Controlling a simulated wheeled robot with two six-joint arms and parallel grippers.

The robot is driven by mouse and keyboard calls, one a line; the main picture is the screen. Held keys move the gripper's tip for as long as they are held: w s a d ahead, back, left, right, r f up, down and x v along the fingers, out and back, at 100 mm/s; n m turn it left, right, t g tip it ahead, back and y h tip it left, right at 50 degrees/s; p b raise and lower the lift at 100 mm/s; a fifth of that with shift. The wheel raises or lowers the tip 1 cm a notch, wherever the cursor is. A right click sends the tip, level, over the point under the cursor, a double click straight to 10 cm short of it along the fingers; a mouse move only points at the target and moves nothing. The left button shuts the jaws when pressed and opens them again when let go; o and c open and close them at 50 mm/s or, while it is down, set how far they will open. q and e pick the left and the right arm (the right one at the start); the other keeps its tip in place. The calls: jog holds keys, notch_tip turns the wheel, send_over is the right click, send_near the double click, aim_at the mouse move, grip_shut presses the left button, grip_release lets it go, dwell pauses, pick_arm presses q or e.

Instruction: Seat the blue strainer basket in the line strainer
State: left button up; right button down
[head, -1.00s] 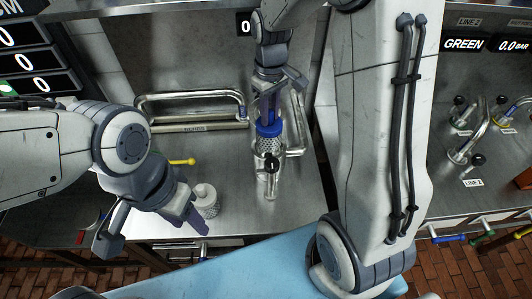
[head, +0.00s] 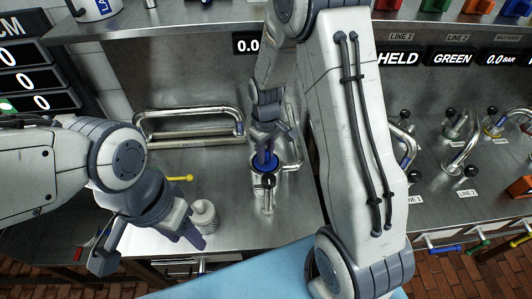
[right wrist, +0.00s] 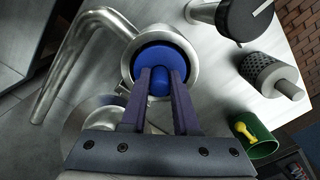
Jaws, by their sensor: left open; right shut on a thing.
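The blue strainer basket (head: 263,163) is in my right gripper (head: 266,148), which is shut on its blue top knob. In the right wrist view its round blue lid (right wrist: 150,56) lies within the steel mouth of the line strainer (right wrist: 193,62). The basket's mesh body is hidden inside the strainer body (head: 267,198). I cannot tell whether the lid rests fully on the rim. My left gripper (head: 190,232) is open and empty, low beside a grey mesh basket (head: 204,214) on the bench.
A bent steel pipe (head: 190,112) lies at the back left of the steel bench. A yellow-handled thing (head: 180,178) lies left of the strainer. Valves stand on the right bench.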

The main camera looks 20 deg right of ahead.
jog(key=c, duration=0.7)
grip_release()
jog(key=shift+f, duration=0.1)
jog(key=shift+o, duration=0.2)
